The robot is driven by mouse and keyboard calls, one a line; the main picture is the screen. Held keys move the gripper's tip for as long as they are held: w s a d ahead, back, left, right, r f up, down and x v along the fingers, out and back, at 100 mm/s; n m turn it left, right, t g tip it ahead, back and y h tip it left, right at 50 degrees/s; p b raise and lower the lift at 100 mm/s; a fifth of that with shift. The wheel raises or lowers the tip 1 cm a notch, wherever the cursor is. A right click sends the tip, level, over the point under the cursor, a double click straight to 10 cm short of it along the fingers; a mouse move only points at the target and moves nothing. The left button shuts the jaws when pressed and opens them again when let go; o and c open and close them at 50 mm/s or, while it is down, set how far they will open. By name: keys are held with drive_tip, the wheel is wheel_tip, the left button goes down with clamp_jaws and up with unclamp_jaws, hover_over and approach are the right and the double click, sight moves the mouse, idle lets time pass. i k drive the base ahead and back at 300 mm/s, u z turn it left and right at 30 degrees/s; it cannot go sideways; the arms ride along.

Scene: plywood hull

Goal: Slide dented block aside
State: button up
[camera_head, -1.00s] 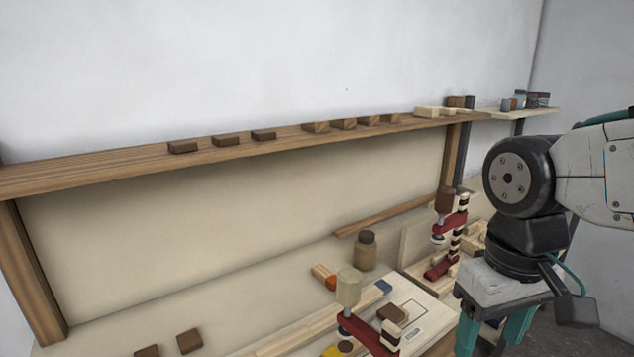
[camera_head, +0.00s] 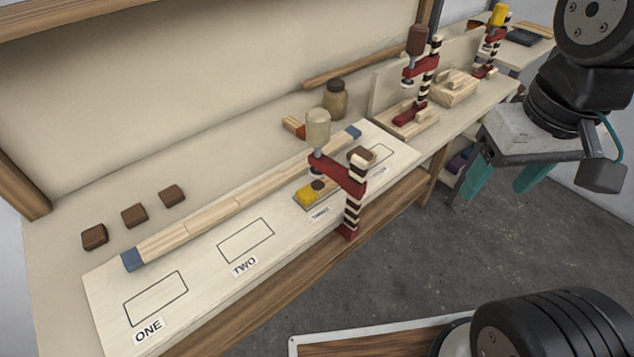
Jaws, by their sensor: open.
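Three small dark brown blocks stand in a row on the left of the bench: a left one (camera_head: 95,237), a middle one (camera_head: 134,215) and a right one (camera_head: 172,195). Another brown block (camera_head: 361,156) sits by the far outline on the pale board (camera_head: 205,268), partly behind a red clamp (camera_head: 338,172). A yellow piece (camera_head: 305,196) lies under that clamp near the THREE label. I cannot tell which block is dented. My gripper (camera_head: 490,190) hangs at the right, its teal fingers apart and empty, in front of the bench and away from all blocks.
Outlines ONE (camera_head: 155,299) and TWO (camera_head: 245,241) on the board are empty. A long pale wooden strip (camera_head: 215,212) with blue ends runs along the board's back. A brown jar (camera_head: 335,100) and more clamps (camera_head: 420,70) stand farther right. Grey floor (camera_head: 440,250) is open before the bench.

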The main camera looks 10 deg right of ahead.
sight(314, 192)
drive_tip(key=z, duration=1.15)
drive_tip(key=k, duration=1.05)
drive_tip(key=u, duration=1.65)
drive_tip(key=i, duration=0.5)
